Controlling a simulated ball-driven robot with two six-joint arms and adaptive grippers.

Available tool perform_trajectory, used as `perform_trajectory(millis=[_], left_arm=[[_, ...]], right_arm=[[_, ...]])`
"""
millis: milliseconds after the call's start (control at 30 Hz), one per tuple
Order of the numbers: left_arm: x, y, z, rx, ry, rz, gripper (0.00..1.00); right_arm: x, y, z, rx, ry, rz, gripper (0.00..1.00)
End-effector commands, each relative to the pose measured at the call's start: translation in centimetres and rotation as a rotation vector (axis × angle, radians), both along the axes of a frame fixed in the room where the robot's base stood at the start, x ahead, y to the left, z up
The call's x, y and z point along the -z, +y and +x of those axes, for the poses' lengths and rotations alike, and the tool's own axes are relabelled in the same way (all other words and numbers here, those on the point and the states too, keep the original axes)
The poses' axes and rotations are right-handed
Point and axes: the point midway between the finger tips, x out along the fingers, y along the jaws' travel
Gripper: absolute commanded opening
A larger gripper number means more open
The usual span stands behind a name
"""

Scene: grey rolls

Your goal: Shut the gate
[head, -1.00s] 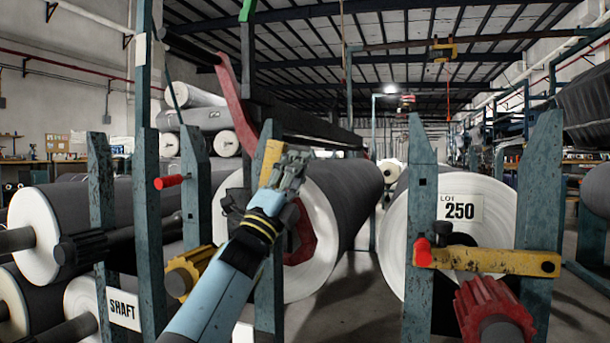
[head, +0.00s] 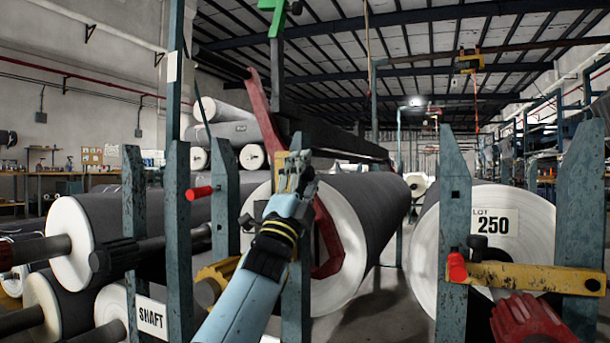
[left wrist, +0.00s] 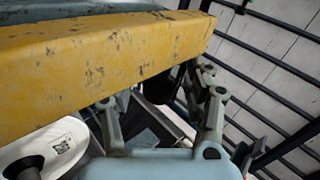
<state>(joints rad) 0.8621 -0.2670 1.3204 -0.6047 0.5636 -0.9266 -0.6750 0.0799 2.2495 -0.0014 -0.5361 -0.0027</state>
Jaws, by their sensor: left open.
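The gate is a yellow bar (head: 279,168) standing about upright at the near right post (head: 297,300) of the middle roll's stand. My left gripper (head: 300,165) is open, just right of the bar's upper part. In the left wrist view the yellow bar (left wrist: 100,60) runs close across the top left, above and beside the open fingers (left wrist: 165,115). I cannot tell whether they touch it. A red pin (head: 200,192) sticks out from the left post (head: 177,240). My forearm hides the bar's lower end. My right gripper is out of view.
The right stand has a yellow bar (head: 520,277) lying level across its posts, before the roll marked 250 (head: 425,240). A red curved arm (head: 262,115) hangs above my gripper. Toothed shaft ends (head: 525,318) jut forward. A floor gap (head: 385,300) lies between the rolls.

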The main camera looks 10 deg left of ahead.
Motion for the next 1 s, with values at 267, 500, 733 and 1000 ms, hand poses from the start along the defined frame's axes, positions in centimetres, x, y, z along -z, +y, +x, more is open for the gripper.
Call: perform_trajectory(millis=[267,500,733,1000], left_arm=[[1.4,0.5,-1.3,-0.001,0.0,0.0,0.52],[5.3,1.8,-4.9,-0.002,0.003,0.001,0.52],[8.0,2.7,-7.3,-0.001,0.002,0.001,0.52],[8.6,2.9,-8.0,-0.002,-0.001,0.0,0.52]], right_arm=[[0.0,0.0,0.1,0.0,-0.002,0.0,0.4],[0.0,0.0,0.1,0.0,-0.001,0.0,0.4],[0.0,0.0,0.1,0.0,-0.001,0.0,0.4],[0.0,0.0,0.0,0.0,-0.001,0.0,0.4]])
